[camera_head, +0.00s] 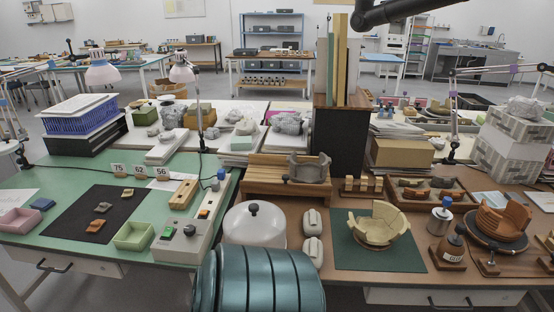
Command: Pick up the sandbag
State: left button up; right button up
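Two small pale pouches lie one behind the other on the brown table, between the white dome and the green mat. The far pouch (312,222) and the near pouch (313,252) each look like a small sandbag with a dark band or gap. I cannot tell for sure which one is meant by the sandbag. Both lie flat and apart from each other. Neither of my grippers is in view.
A pale, partly assembled bowl (375,232) stands on a dark green mat (345,261) right of the pouches. A white dome (254,225) with a black knob is left. A wooden stand (262,180) is behind.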

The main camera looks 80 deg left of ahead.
aim_at(313, 247)
jog(key=u, duration=2.25)
